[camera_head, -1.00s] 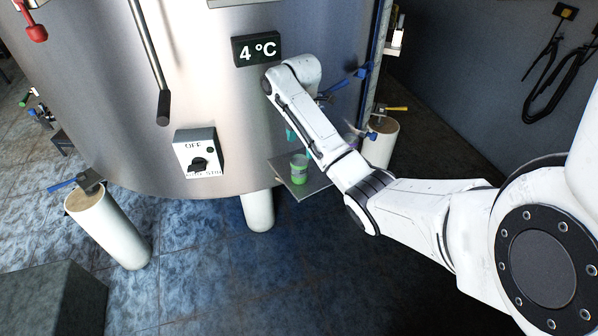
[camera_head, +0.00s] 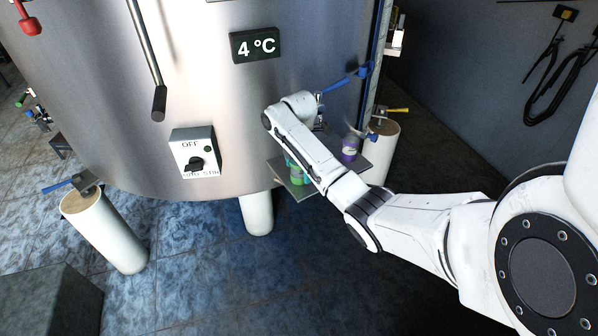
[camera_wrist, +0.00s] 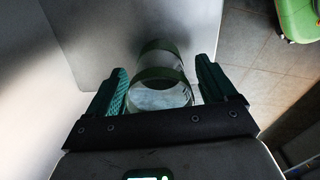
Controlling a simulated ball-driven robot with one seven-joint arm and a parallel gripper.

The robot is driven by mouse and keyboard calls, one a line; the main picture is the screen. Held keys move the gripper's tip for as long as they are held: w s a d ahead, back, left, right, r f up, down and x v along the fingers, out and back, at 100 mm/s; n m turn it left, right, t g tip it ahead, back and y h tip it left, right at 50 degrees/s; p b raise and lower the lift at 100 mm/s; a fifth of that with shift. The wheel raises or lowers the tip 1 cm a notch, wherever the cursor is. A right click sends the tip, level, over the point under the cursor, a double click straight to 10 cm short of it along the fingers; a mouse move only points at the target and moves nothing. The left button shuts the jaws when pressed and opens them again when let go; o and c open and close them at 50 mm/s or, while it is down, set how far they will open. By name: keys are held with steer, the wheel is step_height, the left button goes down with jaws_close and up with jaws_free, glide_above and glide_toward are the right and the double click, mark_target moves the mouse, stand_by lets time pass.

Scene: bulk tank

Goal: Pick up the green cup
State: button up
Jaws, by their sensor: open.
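The green cup (camera_head: 299,179) stands on a small metal shelf (camera_head: 277,164) fixed to the tank, partly hidden behind my arm in the head view. In the wrist view the cup (camera_wrist: 162,76) sits between the two teal fingers of my gripper (camera_wrist: 163,88), with its open rim facing the camera. The fingers are open, one on each side of the cup. A narrow gap shows at the left finger; I cannot tell whether the right finger touches it. The fingertips are mostly hidden by my arm in the head view.
A purple cup (camera_head: 350,149) stands at the shelf's right end, near a blue-handled valve (camera_head: 341,84). The steel tank wall (camera_head: 90,90) rises close behind my arm. A control box (camera_head: 195,152) is left of the shelf. A white post (camera_head: 381,150) stands to the right.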

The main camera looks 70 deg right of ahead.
steer(key=c, duration=1)
steer(key=shift+c, duration=0.2)
steer(key=shift+r, duration=0.2)
